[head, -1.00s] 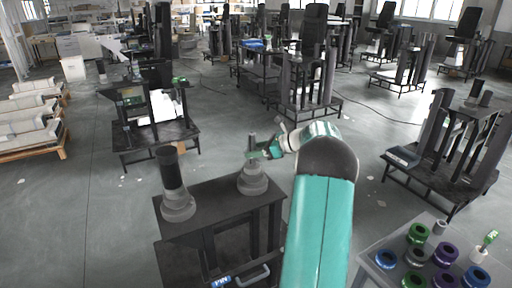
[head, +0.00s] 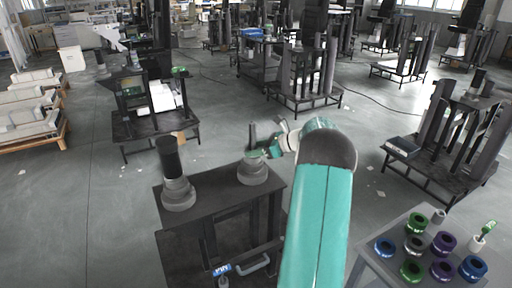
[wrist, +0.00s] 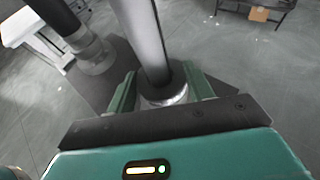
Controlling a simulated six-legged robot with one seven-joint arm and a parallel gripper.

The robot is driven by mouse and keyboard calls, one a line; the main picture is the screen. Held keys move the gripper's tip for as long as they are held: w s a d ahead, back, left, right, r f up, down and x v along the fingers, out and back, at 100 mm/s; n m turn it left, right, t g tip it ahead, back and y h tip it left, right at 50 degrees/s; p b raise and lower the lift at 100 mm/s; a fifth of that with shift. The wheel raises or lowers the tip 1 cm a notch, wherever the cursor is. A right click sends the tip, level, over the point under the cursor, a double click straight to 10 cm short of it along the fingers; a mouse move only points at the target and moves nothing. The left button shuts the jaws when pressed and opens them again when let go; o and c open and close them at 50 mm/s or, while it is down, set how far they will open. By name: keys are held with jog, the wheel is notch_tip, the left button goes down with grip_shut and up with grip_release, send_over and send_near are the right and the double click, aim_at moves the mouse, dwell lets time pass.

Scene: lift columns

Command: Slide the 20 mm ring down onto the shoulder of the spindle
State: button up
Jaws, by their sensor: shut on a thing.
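The spindle (head: 252,172) stands upright on the right end of a dark stand, with a wide stepped grey base and a thin shaft rising from it. My gripper (head: 262,154) is low at the shaft, just above the base. In the wrist view the grey shaft (wrist: 145,35) passes down between the two green fingers of my gripper (wrist: 160,90). The fingers are shut on the ring. A bright silvery round edge (wrist: 165,98) shows between them around the shaft's foot, partly hidden by the gripper body. I cannot tell whether the ring touches the shoulder.
A second column with a black upper part (head: 170,160) stands on the left end of the same stand (head: 215,205). A side table (head: 375,268) at lower right holds several green, purple, blue and grey rings. Open floor lies around the stand.

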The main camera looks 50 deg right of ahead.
jog(key=o, duration=1.1)
jog(key=v, duration=1.3)
jog(key=shift+s+d+r, duration=0.15)
jog(key=shift+s+d, duration=0.05)
jog(key=shift+s, duration=0.15)
jog(key=shift+w, duration=0.1)
